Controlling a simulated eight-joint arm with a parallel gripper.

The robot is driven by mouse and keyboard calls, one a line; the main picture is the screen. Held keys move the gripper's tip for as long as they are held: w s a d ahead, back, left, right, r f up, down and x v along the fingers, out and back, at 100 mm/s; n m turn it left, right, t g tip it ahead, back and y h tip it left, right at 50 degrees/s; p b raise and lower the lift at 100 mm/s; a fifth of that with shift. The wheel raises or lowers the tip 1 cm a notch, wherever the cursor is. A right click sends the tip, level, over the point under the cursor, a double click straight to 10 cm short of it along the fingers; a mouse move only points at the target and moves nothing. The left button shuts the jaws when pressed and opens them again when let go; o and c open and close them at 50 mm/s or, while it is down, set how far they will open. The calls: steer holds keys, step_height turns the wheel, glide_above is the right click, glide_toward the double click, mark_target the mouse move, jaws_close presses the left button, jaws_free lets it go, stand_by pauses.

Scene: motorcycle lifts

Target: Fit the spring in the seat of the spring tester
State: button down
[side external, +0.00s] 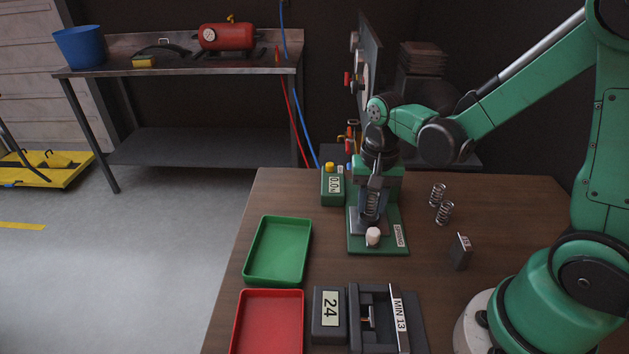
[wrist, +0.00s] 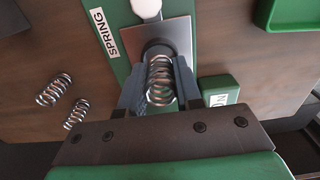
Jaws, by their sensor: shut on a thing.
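The spring tester (side external: 394,242) is a green base labelled SPRING, with a metal plate and a white knob (side external: 373,237) at its front. My gripper (side external: 372,207) is over the tester's plate, pointing down, shut on a coil spring (wrist: 160,82). The spring stands roughly upright between the fingers. In the wrist view its far end is close to the dark round seat (wrist: 154,46) on the metal plate (wrist: 178,33). The spring and fingers partly hide the seat, so I cannot tell whether the spring touches it or sits in it.
A small dark labelled block (side external: 461,251) is nearer. A green tray (side external: 307,250), a red tray (side external: 301,321) and a gauge reading 24 (side external: 330,338) are in front.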

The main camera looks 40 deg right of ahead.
steer(key=shift+f, duration=0.5)
steer(key=shift+c, duration=0.6)
jaws_free()
steer(key=shift+r, duration=4)
steer(key=a+r+n+t, duration=0.1)
steer(key=n+t, duration=0.1)
steer(key=n, duration=0.1)
steer(key=s+a+r+n+t, duration=0.1)
steer(key=n+t, duration=0.1)
steer(key=n, duration=0.1)
steer(key=a+r+n+t, duration=0.1)
steer(key=a+n+t, duration=0.1)
steer(key=n+t, duration=0.1)
steer(key=shift+s+a, duration=0.1)
steer(key=shift+s, duration=0.3)
